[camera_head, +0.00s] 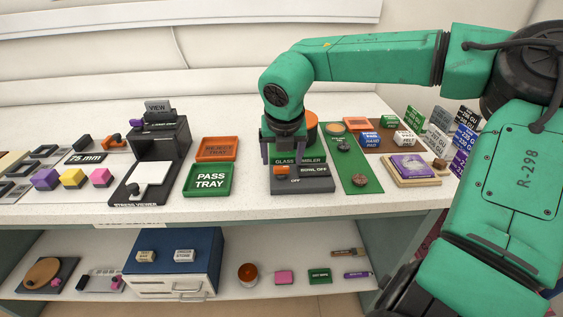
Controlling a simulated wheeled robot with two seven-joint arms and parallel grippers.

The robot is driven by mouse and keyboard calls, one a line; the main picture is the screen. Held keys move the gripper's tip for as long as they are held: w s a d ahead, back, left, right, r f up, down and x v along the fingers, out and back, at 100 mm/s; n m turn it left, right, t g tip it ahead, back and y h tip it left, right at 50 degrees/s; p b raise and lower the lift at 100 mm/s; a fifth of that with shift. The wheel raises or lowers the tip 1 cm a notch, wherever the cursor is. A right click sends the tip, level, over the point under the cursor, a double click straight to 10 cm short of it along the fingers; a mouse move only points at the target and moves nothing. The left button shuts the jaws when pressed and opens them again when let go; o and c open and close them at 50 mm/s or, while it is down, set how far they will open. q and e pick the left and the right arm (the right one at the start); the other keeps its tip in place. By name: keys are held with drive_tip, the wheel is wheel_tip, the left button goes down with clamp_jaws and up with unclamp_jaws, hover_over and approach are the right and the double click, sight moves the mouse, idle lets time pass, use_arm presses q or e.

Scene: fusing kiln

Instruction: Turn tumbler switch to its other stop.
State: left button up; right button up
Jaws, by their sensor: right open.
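The tumbler switch (282,171) is a small orange lever on a dark grey panel (318,184) on the white worktop. The lever sits at the left part of the panel, above an "OFF" label. A green "GLASS TUMBLER" sign stands behind it, partly covered by my gripper. My right gripper (289,159) points down, open, with its two purple fingers apart, above and just behind the panel. Whether a finger touches the panel or lever I cannot tell. My left gripper is not in view.
An orange reject tray (217,148) and a green pass tray (209,179) lie left of the panel. A green mat (362,180) with small items lies right. An orange round container (311,128) stands behind the gripper. A shelf (335,290) runs below.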

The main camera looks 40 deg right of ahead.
sight(282, 167)
drive_tip(key=x, duration=0.4)
drive_tip(key=shift+r, duration=0.1)
clamp_jaws()
